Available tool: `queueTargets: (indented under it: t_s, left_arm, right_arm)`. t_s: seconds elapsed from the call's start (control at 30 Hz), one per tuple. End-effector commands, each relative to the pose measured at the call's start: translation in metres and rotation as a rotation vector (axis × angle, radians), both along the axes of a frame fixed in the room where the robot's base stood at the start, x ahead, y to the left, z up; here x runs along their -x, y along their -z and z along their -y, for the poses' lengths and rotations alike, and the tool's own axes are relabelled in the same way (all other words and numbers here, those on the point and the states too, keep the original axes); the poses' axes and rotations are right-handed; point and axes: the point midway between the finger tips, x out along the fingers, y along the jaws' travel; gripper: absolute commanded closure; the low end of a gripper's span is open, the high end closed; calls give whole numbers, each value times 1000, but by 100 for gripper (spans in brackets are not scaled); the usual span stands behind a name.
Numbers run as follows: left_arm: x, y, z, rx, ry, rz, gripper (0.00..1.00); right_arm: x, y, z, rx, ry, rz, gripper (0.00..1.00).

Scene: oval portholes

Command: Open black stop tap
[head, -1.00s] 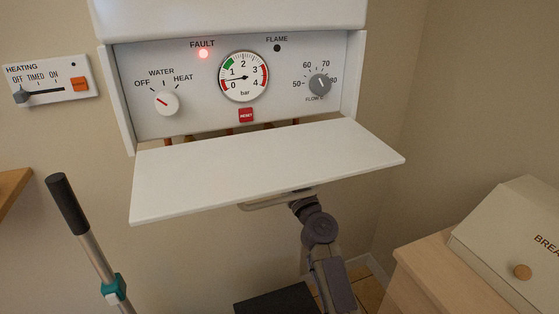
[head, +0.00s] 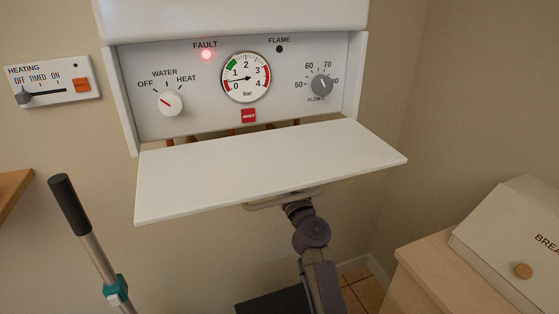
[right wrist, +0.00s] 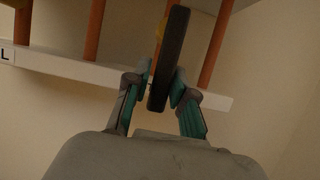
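The black stop tap (right wrist: 169,60) shows in the right wrist view as a long black lever, standing nearly upright and leaning a little right at its top. My right gripper (right wrist: 162,86) has its teal-padded fingers closed in on both sides of the lever's lower end. Any thin gap on the left side is hard to see. In the head view my right arm reaches up under the boiler's white flap (head: 265,170), which hides the fingers and the tap. My left gripper is not in view.
Copper pipes (right wrist: 95,30) run on both sides of the tap, with a white labelled rail (right wrist: 75,67) behind. The boiler panel (head: 210,120) is above, its fault lamp (head: 206,55) red. A bread bin (head: 515,235) stands right; a teal-collared pole (head: 92,250) stands left.

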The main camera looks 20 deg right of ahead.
Motion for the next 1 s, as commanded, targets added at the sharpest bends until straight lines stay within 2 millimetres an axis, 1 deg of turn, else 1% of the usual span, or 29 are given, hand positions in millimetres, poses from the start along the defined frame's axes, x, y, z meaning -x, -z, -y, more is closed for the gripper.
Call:
queueTargets:
  t_s: [0.03, 0.07, 0.1, 0.33, 0.43, 0.53, 0.7, 0.8, 0.9, 1.0]
  left_arm:
    - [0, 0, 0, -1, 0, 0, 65]
    - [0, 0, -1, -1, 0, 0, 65]
    - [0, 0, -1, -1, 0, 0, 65]
    - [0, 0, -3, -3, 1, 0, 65]
    - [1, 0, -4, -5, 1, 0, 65]
    - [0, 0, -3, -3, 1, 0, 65]
    - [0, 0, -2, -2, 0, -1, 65]
    - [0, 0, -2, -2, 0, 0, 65]
    - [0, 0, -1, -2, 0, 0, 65]
    - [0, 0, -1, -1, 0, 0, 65]
  right_arm:
    - [0, 0, 0, 0, 0, 1, 63]
    - [0, 0, 0, 0, 0, 1, 58]
    - [0, -1, 0, 1, 0, 1, 56]
    - [0, -2, 1, 1, 2, 3, 56]
    - [4, 1, 1, 1, 2, 2, 56]
    - [15, 6, 1, 1, 2, 1, 56]
    - [43, 18, 2, -1, 2, 0, 56]
    - [56, 23, 2, -3, 1, 0, 56]
    - [65, 26, 2, -1, 1, 1, 56]
    - [69, 28, 2, 0, 0, 1, 56]
